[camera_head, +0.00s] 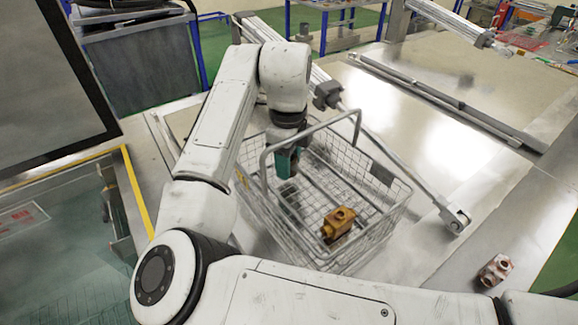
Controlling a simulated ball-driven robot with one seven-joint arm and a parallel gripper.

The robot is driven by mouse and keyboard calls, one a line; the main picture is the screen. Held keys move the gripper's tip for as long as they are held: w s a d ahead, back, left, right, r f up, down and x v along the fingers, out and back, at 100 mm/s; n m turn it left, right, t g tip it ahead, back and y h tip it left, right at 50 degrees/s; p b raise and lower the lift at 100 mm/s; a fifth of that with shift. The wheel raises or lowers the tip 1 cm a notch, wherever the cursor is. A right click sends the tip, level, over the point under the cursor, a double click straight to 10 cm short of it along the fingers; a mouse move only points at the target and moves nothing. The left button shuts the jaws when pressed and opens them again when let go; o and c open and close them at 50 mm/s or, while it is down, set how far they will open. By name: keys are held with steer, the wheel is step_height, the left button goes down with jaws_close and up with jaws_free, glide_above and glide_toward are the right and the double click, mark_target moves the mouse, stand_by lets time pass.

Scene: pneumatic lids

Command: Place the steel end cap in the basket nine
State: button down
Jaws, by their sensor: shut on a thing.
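A wire basket (385,215) with a raised handle stands on the metal bench. My gripper (287,172) reaches down inside the basket's back left part, its teal end pointing down. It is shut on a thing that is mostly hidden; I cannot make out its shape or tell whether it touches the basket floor. I cannot clearly identify a steel end cap in this view. The basket's number does not show.
An orange-brown fitting (338,222) lies in the basket's front part. A reddish and silver block (496,270) sits on the bench at right. A long cylinder rod (410,175) runs past the basket's right side. The bench (440,130) behind it is mostly clear.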

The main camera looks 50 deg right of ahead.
steer(key=shift+f, duration=1.1)
steer(key=shift+f, duration=0.15)
steer(key=c, duration=0.6)
jaws_free()
step_height(320, 180, up, 12)
steer(key=shift+r, duration=0.15)
